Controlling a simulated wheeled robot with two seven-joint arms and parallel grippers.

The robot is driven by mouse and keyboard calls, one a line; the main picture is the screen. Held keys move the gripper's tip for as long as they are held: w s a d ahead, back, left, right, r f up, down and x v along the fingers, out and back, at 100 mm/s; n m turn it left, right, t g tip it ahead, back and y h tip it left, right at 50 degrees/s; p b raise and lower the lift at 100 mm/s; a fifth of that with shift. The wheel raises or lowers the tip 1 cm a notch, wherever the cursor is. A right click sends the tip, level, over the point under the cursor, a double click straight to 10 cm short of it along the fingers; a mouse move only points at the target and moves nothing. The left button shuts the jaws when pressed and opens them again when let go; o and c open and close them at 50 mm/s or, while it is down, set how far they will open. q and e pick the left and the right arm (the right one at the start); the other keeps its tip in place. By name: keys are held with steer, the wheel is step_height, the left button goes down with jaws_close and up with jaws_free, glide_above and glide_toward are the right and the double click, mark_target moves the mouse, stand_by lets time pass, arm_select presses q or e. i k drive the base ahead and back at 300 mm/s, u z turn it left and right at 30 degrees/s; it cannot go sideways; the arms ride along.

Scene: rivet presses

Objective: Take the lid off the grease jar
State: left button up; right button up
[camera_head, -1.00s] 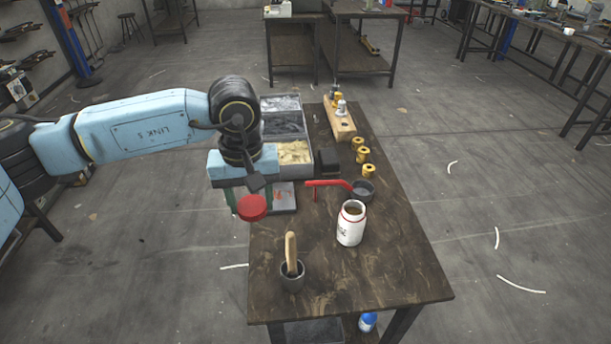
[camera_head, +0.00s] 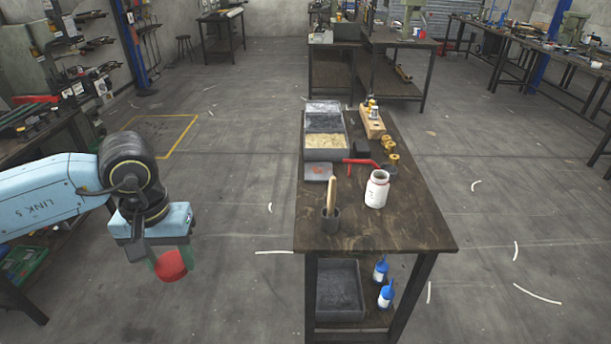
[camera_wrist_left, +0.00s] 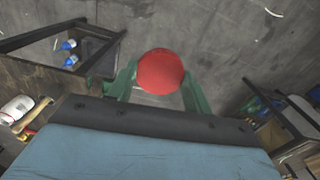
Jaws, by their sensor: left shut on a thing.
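The grease jar (camera_head: 377,189) is a white jar with a red ring at its neck. It stands upright and open on the dark wooden table (camera_head: 400,229). My left gripper (camera_head: 170,264) is shut on the red round lid (camera_head: 172,266), well to the left of the table and over the floor. In the left wrist view the lid (camera_wrist_left: 160,72) sits between the green fingers, and the jar (camera_wrist_left: 17,108) shows at the left edge. My right gripper is not in view.
A dark cup with a wooden-handled brush (camera_head: 331,212) stands on the table's near left part. Behind are grey bins (camera_head: 326,154), a red-handled tool (camera_head: 362,162) and brass parts (camera_head: 389,153). Blue-capped bottles (camera_head: 383,284) stand on the lower shelf. Open floor lies between my left gripper and the table.

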mark_target(378, 185)
steer(key=u, duration=0.35)
steer(key=k, duration=0.2)
steer(key=z, duration=1.25)
steer(key=i, duration=1.6)
steer(key=u, duration=0.35)
